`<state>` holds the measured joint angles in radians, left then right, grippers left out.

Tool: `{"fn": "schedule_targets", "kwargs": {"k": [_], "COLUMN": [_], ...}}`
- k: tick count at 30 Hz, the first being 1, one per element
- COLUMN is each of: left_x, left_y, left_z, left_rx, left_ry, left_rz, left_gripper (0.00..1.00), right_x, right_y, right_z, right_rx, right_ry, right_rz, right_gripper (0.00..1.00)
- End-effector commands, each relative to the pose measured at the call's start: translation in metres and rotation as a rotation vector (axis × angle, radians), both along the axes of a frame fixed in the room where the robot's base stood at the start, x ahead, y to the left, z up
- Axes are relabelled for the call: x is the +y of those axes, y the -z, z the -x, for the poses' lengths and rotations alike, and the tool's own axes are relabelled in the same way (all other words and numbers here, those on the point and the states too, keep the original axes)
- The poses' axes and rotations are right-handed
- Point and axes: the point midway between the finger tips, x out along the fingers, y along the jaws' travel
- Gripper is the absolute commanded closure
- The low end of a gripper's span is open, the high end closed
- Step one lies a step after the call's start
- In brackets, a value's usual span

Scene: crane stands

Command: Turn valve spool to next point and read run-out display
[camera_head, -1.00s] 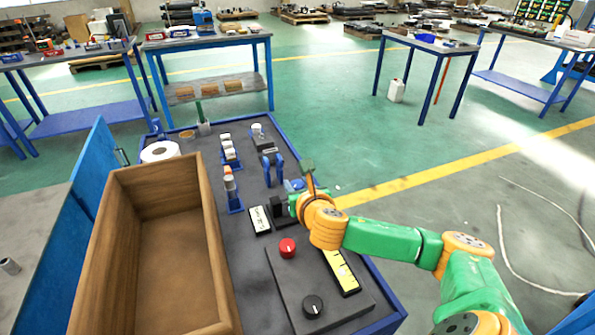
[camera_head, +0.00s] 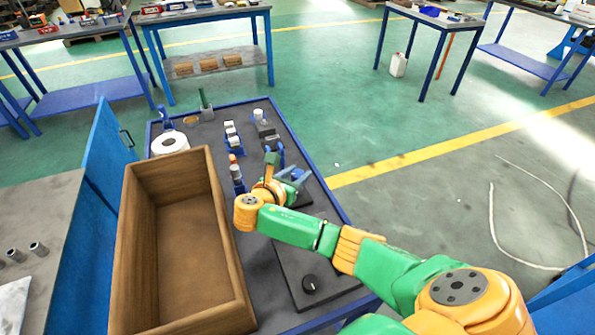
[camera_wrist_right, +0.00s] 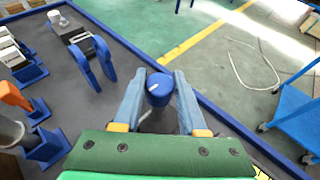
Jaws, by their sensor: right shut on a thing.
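My right gripper (camera_wrist_right: 158,105) is shut on a blue cylindrical piece (camera_wrist_right: 158,86) with a round top, which sits between its two fingers in the right wrist view. I cannot tell whether this piece is part of the valve spool. In the head view the right gripper (camera_head: 283,176) is above the right side of the dark bench top (camera_head: 262,304), and the arm hides much of what lies below it. Two blue upright supports (camera_wrist_right: 96,62) stand just left of the gripper in the wrist view. No run-out display can be made out now. My left gripper is not in view.
An open wooden box (camera_head: 240,270) stands at the bench's left. A white roll (camera_head: 170,144) and small parts in blue holders (camera_head: 232,140) are at the back. The floor to the right is mostly clear.

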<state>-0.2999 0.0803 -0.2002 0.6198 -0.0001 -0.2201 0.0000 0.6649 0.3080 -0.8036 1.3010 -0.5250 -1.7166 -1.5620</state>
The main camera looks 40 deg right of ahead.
Motion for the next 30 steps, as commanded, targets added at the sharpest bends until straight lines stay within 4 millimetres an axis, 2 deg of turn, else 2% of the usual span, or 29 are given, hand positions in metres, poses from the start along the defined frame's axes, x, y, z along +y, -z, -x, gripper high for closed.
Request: {"fn": "schedule_targets", "kwargs": {"k": [18, 19, 22, 30], "left_x": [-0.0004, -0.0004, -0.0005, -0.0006], "left_y": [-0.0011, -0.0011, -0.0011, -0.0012], "left_z": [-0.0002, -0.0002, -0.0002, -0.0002], "left_rx": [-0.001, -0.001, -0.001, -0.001], "left_ry": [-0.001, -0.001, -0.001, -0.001], "left_rz": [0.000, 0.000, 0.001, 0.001], "left_gripper": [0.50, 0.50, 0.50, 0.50], "right_x": [-0.0003, -0.0003, -0.0003, -0.0003], "right_y": [0.0008, 0.0008, 0.0007, 0.0002], "right_z": [0.0003, 0.0003, 0.0003, 0.0001], "right_rx": [0.001, 0.001, 0.001, 0.000], "right_ry": [0.042, 0.042, 0.042, 0.041], "right_rz": [-0.002, -0.002, -0.002, -0.001], "right_gripper": [1.00, 0.56, 0.29, 0.29]}}
